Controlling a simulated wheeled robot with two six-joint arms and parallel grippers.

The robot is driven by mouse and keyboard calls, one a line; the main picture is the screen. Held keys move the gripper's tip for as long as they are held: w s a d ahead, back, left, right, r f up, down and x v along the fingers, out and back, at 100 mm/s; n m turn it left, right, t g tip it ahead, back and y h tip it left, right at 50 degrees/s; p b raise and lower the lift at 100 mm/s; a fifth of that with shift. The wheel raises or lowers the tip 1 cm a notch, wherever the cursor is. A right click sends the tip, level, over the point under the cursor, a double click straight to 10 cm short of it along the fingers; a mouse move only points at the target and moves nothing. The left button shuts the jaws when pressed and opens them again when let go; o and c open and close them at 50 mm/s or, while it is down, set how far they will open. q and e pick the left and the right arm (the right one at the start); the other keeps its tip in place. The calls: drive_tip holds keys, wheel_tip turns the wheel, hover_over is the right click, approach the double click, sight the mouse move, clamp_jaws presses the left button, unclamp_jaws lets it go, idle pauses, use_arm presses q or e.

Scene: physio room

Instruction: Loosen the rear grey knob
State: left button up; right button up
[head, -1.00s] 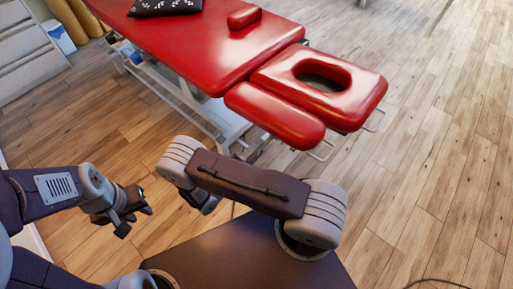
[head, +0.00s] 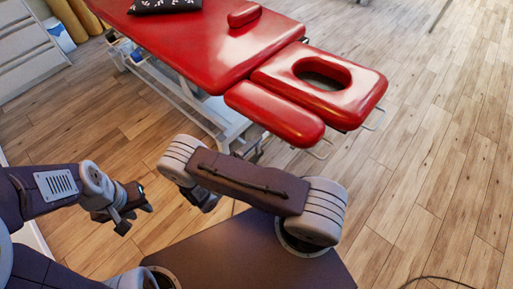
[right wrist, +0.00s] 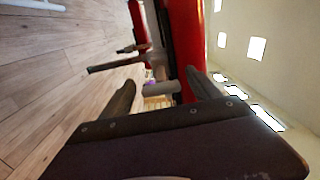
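The red treatment table (head: 205,55) stands ahead in the head view, with a face-hole headrest (head: 370,88) and a red armrest pad (head: 275,113) at its near end. I cannot make out the rear grey knob for certain. In the right wrist view a short grey cylinder (right wrist: 161,88) shows beyond and between the fingers of my right gripper (right wrist: 163,92), close to the red padding; it may be a knob. That gripper is open and empty; in the head view my arm hides most of it. My left gripper (head: 133,207) hangs over the floor, away from the table; its opening is unclear.
The table's pale metal frame (head: 190,100) lies under the padding. A black patterned cushion (head: 165,5) and a small red bolster (head: 243,14) lie on top. Grey drawers (head: 28,45) stand at the far left. Wooden floor on the right is clear except for a cable (head: 440,278).

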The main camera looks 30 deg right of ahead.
drive_tip(key=v, duration=0.9)
idle(0.4)
